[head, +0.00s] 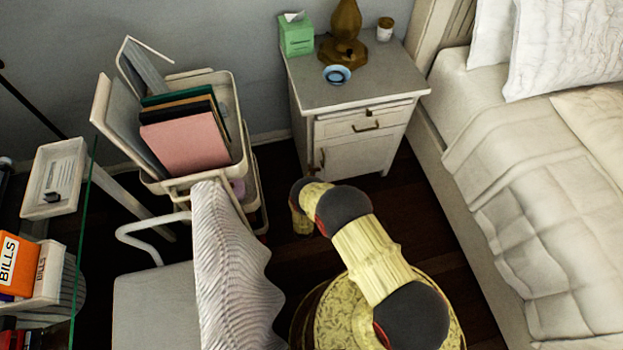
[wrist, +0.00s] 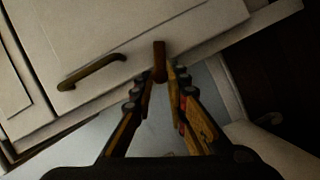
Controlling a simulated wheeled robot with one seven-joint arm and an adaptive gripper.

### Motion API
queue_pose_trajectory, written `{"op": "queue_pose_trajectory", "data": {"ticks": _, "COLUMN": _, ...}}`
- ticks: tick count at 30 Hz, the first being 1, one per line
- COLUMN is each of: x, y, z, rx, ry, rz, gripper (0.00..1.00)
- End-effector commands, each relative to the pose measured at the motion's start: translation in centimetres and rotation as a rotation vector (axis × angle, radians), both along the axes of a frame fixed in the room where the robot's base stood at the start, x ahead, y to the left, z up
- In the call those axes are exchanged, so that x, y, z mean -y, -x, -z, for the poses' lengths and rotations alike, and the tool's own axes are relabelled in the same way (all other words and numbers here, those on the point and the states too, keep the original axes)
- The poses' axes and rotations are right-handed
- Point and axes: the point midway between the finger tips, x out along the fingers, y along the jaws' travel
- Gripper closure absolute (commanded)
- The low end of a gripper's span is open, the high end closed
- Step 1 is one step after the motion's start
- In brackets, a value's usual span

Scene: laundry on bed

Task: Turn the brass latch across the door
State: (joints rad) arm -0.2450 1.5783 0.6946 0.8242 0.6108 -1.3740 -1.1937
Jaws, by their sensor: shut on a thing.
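The brass latch (wrist: 159,55) is a short brown bar in the wrist view, upright in the picture, at the lower edge of a pale panel (wrist: 185,40) with a brass handle (wrist: 90,72). My gripper (wrist: 166,74) is shut on the latch, with a fingertip on either side of its near end. The latch's lower end is partly hidden by the fingers. In the head view the white nightstand (head: 390,90) shows a drawer with a handle above a door (head: 350,157) with a handle (head: 322,158).
A blue bowl (head: 337,75), a green tissue box (head: 296,35), a brass lamp (head: 345,45) and a small jar (head: 385,28) stand on the nightstand. The bed (head: 540,190) is close on the right. A cart with folders (head: 185,145) and a chair (head: 150,300) stand left.

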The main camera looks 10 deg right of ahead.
Motion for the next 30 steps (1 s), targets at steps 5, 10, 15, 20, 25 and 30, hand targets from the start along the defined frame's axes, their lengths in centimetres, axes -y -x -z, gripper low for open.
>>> {"op": "queue_pose_trajectory", "data": {"ticks": 5, "x": -0.26, "y": 0.10, "z": 0.42, "rx": -0.003, "ry": 0.152, "rz": -0.004, "gripper": 1.00}}
{"op": "queue_pose_trajectory", "data": {"ticks": 10, "x": -0.31, "y": 0.08, "z": 0.53, "rx": -0.002, "ry": 0.274, "rz": -0.006, "gripper": 1.00}}
{"op": "queue_pose_trajectory", "data": {"ticks": 15, "x": -0.31, "y": 0.05, "z": 0.62, "rx": -0.003, "ry": 0.364, "rz": -0.006, "gripper": 1.00}}
{"op": "queue_pose_trajectory", "data": {"ticks": 20, "x": -0.31, "y": 0.07, "z": 0.70, "rx": -0.004, "ry": 0.416, "rz": -0.007, "gripper": 1.00}}
{"op": "queue_pose_trajectory", "data": {"ticks": 25, "x": -0.33, "y": -0.02, "z": 0.66, "rx": -0.003, "ry": 0.442, "rz": -0.006, "gripper": 1.00}}
{"op": "queue_pose_trajectory", "data": {"ticks": 30, "x": -0.34, "y": -0.04, "z": 0.64, "rx": -0.003, "ry": 0.448, "rz": -0.007, "gripper": 1.00}}
